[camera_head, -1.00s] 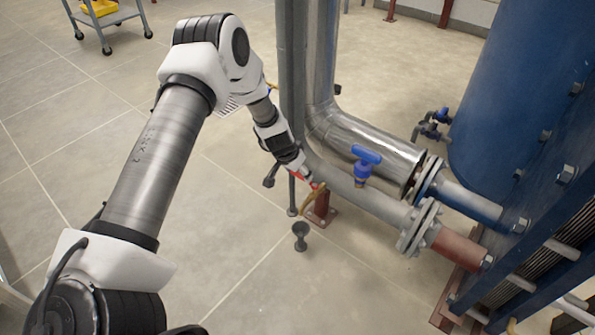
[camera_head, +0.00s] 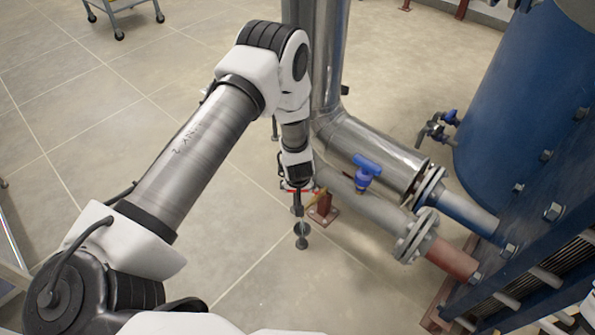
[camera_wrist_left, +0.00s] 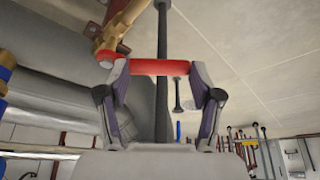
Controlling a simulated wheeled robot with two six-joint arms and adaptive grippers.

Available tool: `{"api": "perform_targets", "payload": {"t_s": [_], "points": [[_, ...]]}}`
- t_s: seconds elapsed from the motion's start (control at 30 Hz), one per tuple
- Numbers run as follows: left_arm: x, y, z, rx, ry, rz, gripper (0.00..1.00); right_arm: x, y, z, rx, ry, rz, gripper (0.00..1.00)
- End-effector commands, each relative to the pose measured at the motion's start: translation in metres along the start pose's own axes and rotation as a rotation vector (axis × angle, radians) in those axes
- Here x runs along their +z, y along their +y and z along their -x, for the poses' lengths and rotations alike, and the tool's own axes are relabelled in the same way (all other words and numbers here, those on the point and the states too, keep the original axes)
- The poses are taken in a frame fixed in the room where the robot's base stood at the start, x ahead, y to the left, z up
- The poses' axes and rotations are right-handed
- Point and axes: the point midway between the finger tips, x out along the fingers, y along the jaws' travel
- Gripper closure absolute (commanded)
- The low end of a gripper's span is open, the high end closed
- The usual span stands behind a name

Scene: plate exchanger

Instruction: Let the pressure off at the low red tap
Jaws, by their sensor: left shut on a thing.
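The red tap handle (camera_head: 300,190) is low beside the grey pipe. In the left wrist view the handle (camera_wrist_left: 150,67) lies crosswise between the fingertips. My left gripper (camera_wrist_left: 156,72) is shut on it; in the head view the gripper (camera_head: 297,186) is small and partly hidden by its own wrist. The brass tap body (camera_wrist_left: 122,25) joins the handle at its left in the wrist view. A dark funnel on a stand (camera_head: 301,243) is on the floor below the tap. A thin pale line shows above the funnel; I cannot tell surely whether it is water. My right gripper is out of view.
A blue-handled valve (camera_head: 365,172) stands on the grey pipe (camera_head: 385,212) to the right. A shiny pipe (camera_head: 375,150) runs behind it. The blue exchanger frame (camera_head: 535,225) fills the right side. The floor to the left is open, with a cart (camera_head: 125,8) at the back.

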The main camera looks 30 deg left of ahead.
Motion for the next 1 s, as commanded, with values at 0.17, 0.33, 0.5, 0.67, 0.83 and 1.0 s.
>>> {"api": "perform_targets", "payload": {"t_s": [0.17, 0.33, 0.5, 0.67, 0.83, 1.0], "points": [[0.008, 0.002, 0.011, -0.066, -0.005, 0.151, 0.97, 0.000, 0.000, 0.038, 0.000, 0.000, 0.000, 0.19], [0.017, 0.006, 0.011, -0.126, -0.005, 0.300, 0.97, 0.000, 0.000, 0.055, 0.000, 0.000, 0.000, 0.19], [0.025, 0.011, 0.011, -0.186, -0.004, 0.447, 0.97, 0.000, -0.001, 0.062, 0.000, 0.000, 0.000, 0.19], [0.031, 0.016, 0.012, -0.237, -0.003, 0.568, 0.97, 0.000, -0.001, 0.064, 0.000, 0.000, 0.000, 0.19], [0.035, 0.021, 0.013, -0.281, -0.003, 0.672, 0.97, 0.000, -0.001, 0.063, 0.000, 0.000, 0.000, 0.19], [0.038, 0.024, 0.014, -0.309, -0.004, 0.743, 0.97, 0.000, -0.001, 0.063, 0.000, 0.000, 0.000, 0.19]]}}
